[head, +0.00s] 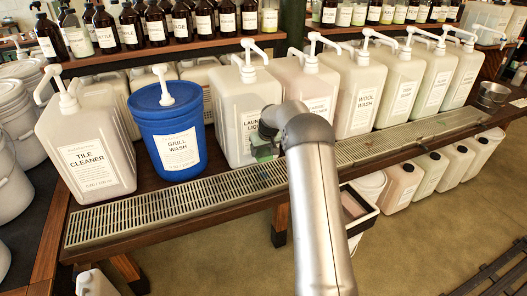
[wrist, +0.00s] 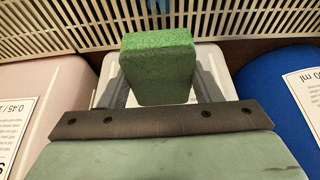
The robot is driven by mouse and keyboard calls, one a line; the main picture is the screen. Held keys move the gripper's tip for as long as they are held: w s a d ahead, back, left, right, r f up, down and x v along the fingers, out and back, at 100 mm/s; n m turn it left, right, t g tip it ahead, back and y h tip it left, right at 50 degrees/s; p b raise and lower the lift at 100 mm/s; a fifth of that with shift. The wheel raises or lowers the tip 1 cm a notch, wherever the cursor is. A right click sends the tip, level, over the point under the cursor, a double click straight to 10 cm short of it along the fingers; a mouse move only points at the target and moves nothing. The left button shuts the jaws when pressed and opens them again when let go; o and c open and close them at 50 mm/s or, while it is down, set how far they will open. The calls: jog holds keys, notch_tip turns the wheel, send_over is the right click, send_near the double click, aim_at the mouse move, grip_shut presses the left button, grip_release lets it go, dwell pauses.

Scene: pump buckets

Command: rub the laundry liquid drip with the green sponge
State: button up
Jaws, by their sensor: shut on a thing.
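My gripper (head: 264,150) is in front of the laundry liquid jug (head: 238,92), above the grated drip tray (head: 225,190). It is shut on the green sponge (wrist: 158,66), which sticks out past the dark bolted bar of the gripper in the wrist view. The jug is a cream container with a white pump and a label partly hidden by my arm. In the wrist view, the sponge is in front of a pale jug, with slatted grating beyond it. I cannot make out a drip in either view. I cannot tell whether the sponge touches anything.
The blue grill wash bucket (head: 167,132) stands left of the laundry liquid jug. A pinkish jug (head: 296,78) stands close on its right, followed by the wool wash jug (head: 360,98) and others. Brown bottles line the shelf behind. The grating in front is clear.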

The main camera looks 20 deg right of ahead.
jog(key=b, duration=0.2)
send_over(261, 169)
jog(key=s, duration=0.2)
jog(key=shift+w+d+f, duration=0.1)
jog(key=shift+w+f, duration=0.05)
jog(key=shift+f, duration=2.85)
notch_tip(261, 169, down, 2)
jog(key=shift+s+r, duration=0.1)
jog(key=shift+s, duration=0.75)
jog(key=shift+s+p, duration=0.95)
jog(key=shift+s, duration=2.05)
jog(key=shift+s+r+p, duration=0.2)
jog(key=shift+s+p, duration=0.05)
jog(key=shift+p, duration=0.15)
jog(key=shift+w+f, duration=0.25)
jog(key=shift+w+r+b, duration=0.1)
jog(key=shift+w+b, duration=0.35)
jog(key=shift+w, duration=1.15)
jog(key=shift+w+b, duration=0.85)
jog(key=shift+w, duration=1.4)
jog(key=shift+r+p, duration=1.25)
jog(key=shift+r, duration=2.7)
